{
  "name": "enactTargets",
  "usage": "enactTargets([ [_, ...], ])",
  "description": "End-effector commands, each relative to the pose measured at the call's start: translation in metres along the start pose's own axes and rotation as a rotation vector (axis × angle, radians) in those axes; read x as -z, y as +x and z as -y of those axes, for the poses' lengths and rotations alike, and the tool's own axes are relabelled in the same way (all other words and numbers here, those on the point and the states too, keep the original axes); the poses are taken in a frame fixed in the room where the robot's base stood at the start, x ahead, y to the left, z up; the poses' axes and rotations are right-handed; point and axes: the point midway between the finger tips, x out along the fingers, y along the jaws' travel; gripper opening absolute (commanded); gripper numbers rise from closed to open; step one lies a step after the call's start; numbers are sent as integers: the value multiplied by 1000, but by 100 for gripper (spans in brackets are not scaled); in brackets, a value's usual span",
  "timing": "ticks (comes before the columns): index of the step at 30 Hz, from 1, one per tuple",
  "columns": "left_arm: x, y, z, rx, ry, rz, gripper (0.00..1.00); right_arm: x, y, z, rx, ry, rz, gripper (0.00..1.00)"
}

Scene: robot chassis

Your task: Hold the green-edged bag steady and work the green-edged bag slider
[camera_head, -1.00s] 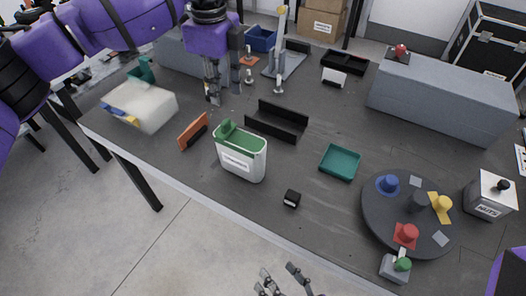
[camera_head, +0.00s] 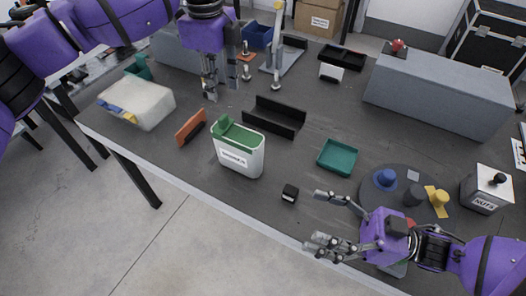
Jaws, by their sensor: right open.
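A white upright container with a green rim (camera_head: 239,158) stands near the table's front edge; a raised green piece sits at its back left, and I cannot tell whether this is the slider. A pale, pillow-like bag (camera_head: 150,103) lies at the left with a blue strip and a yellow piece along its front edge; no green edge is clear on it. My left gripper (camera_head: 220,92) points down above the table behind the green-rimmed container, its fingers apart and empty. My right gripper (camera_head: 314,218) is open and empty at the front edge, pointing left.
An orange block (camera_head: 191,127) lies between bag and container. A black cube (camera_head: 290,193), a green tray (camera_head: 337,157) and a black channel (camera_head: 274,117) are nearby. A round dark plate (camera_head: 372,181) with coloured pegs is partly behind my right arm. A grey block (camera_head: 440,90) stands back right.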

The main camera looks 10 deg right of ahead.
Motion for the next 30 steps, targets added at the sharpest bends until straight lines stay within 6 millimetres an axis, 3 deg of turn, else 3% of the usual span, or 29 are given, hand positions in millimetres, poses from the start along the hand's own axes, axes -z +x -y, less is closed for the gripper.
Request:
enactTargets([
  [8, 0, 1, 0, -1, 0, 0, 31, -30, 40, -74, -120, -44, 30, 68],
  [13, 0, 0, 0, -1, 0, 0, 31, -54, 81, -130, -197, -67, 77, 68],
  [18, 0, 0, 0, -1, 0, 0, 31, -75, 120, -170, -241, -79, 135, 68],
  [22, 0, 0, 0, 0, 0, 0, 31, -86, 139, -185, -256, -79, 167, 68],
  [30, 0, 0, 0, 0, 0, 0, 31, -94, 166, -195, -261, -78, 182, 68],
])
